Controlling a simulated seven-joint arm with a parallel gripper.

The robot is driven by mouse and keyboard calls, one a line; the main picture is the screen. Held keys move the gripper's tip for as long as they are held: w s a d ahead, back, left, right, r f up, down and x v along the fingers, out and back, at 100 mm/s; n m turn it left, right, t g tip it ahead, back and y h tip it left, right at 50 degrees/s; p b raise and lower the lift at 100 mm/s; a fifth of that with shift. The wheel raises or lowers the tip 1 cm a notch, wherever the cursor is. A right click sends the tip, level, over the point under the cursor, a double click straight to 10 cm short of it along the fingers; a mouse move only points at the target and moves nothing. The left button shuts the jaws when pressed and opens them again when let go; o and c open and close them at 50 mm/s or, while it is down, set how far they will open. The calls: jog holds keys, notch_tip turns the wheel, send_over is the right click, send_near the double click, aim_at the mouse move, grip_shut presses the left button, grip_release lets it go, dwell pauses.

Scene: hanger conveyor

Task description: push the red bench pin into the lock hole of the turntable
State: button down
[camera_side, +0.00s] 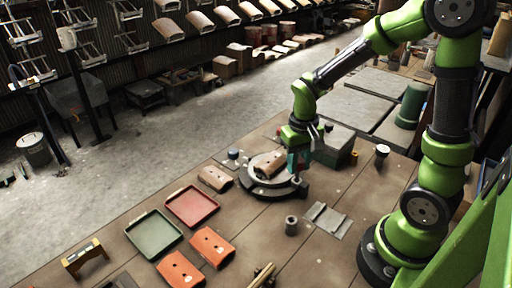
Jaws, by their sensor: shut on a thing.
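The turntable (257,188) is a round disc on a dark base on the bench, with a brown curved part (268,164) lying on top. My gripper (297,172) points down at the turntable's right edge. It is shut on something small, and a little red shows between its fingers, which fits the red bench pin. The fingers hide most of the pin. The lock hole cannot be made out, and I cannot tell whether the pin's tip touches the turntable.
A brown curved part (215,178) lies left of the turntable. A red tray (192,222), a green tray (136,222) and orange parts (180,270) lie in front. A grey cylinder (291,225) and a grey plate (327,218) are nearby. A grey box (338,142) stands behind my gripper.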

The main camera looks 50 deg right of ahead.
aim_at(297, 179)
jog(key=shift+f, duration=1.75)
jog(key=c, duration=1.1)
grip_release()
jog(key=shift+o, duration=0.4)
jog(key=o, duration=0.5)
jog(key=shift+r, duration=0.1)
jog(key=shift+r, duration=2.9)
